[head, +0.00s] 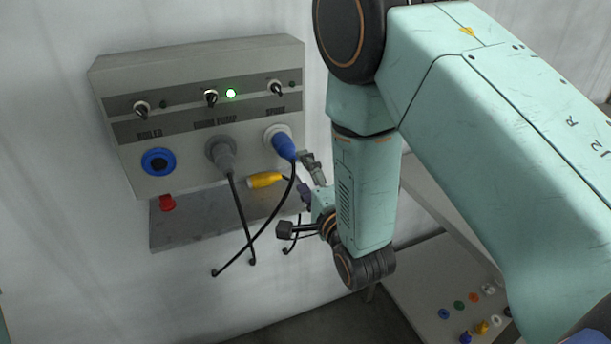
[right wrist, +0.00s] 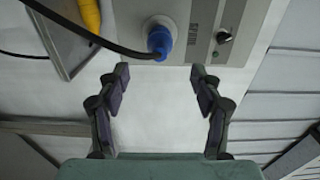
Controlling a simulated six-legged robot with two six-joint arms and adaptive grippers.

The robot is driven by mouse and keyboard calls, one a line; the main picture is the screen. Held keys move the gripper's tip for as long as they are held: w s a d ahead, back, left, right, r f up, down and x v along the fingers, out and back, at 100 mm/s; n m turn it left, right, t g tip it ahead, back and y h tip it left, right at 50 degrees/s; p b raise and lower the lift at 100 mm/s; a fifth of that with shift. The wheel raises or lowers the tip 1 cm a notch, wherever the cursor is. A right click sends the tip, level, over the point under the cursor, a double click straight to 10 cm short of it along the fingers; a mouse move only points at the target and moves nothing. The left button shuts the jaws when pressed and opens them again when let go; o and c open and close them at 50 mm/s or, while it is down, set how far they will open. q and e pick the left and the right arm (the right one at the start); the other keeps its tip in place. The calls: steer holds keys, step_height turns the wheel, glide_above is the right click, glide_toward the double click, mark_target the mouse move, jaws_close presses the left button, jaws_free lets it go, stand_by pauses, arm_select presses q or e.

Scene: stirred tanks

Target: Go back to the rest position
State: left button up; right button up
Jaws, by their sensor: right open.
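My right gripper (head: 303,197) is in front of the wall, just below and right of the control panel (head: 120,90). In the right wrist view its two dark fingers (right wrist: 160,82) are wide apart with nothing between them. A blue plug (head: 285,146) sits in the right-hand socket, with a black cable hanging from it; it also shows in the right wrist view (right wrist: 159,40), beyond the fingertips and apart from them. A grey plug (head: 222,157) sits in the middle socket. My left gripper is not in view.
A yellow plug (head: 264,180) and a red plug (head: 167,203) are at the grey plate (head: 190,228) under the panel. The blue socket (head: 158,161) at left is empty. A green lamp (head: 231,93) is lit. Several coloured buttons are on a low panel (head: 415,290) at lower right.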

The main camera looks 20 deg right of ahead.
steer(key=s+d+f+n+g+b, duration=0.15)
steer(key=s+f+n+g, duration=0.35)
steer(key=f, duration=0.5)
steer(key=s+f+n+g+b, duration=0.2)
steer(key=s+f+n+g, duration=0.2)
steer(key=s+f+n, duration=0.45)
steer(key=s+d+f+n+g+b, duration=0.1)
steer(key=s+f+n+g+b, duration=0.2)
steer(key=s+f+g+b, duration=0.6)
steer(key=s+f+b, duration=0.1)
steer(key=s+f, duration=1.1)
steer(key=s, duration=0.2)
steer(key=shift+d+f+n+h, duration=0.3)
steer(key=shift+n, duration=0.05)
